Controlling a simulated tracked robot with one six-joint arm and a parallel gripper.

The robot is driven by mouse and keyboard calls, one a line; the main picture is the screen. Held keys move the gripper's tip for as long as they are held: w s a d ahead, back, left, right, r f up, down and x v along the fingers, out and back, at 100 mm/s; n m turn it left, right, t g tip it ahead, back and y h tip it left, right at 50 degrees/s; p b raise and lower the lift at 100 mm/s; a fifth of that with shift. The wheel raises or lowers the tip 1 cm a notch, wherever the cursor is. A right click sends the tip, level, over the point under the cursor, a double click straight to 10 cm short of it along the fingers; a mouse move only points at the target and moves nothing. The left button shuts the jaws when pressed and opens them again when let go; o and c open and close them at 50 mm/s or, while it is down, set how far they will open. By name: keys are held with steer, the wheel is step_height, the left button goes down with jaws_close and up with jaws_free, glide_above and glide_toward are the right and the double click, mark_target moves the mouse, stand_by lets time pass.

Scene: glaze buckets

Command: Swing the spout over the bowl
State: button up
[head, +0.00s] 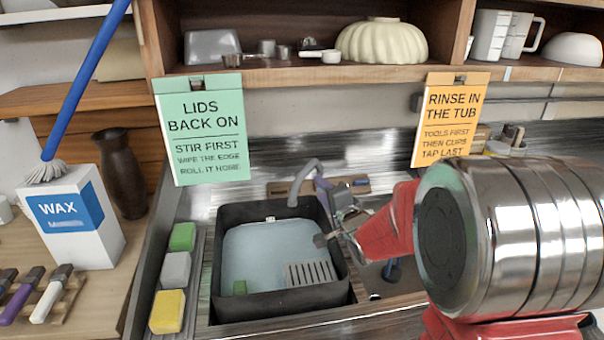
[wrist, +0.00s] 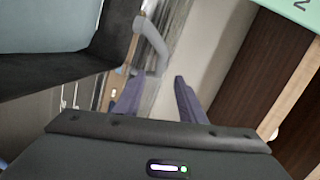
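The grey curved spout (head: 305,172) rises at the back of the sink. In the head view its free end hangs by the back rim of a black square tub (head: 232,300) holding pale water. The spout also shows in the wrist view (wrist: 152,42), just beyond the fingers. My gripper (head: 321,186) is at the spout's right side, above the tub's back right corner. In the wrist view its two purple fingers (wrist: 157,84) are apart with nothing clearly between them. Whether a finger touches the spout cannot be told. The spout's base is partly hidden by my gripper.
A grey slotted grate (head: 310,274) and a green block (head: 240,287) are in the tub. Green, grey and yellow sponges (head: 175,270) line its left side. A white wax box (head: 72,220) stands further left. Two hanging signs (head: 203,128) and a shelf (head: 330,73) are above.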

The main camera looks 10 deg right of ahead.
mark_target(304, 174)
steer(key=shift+w+a+f, duration=0.1)
steer(key=shift+w, duration=0.1)
stand_by(0.3)
steer(key=x, duration=1.3)
steer(key=shift+w+a, duration=0.1)
steer(key=shift+w, duration=0.3)
jaws_close()
stand_by(0.3)
steer(key=shift+a, duration=0.1)
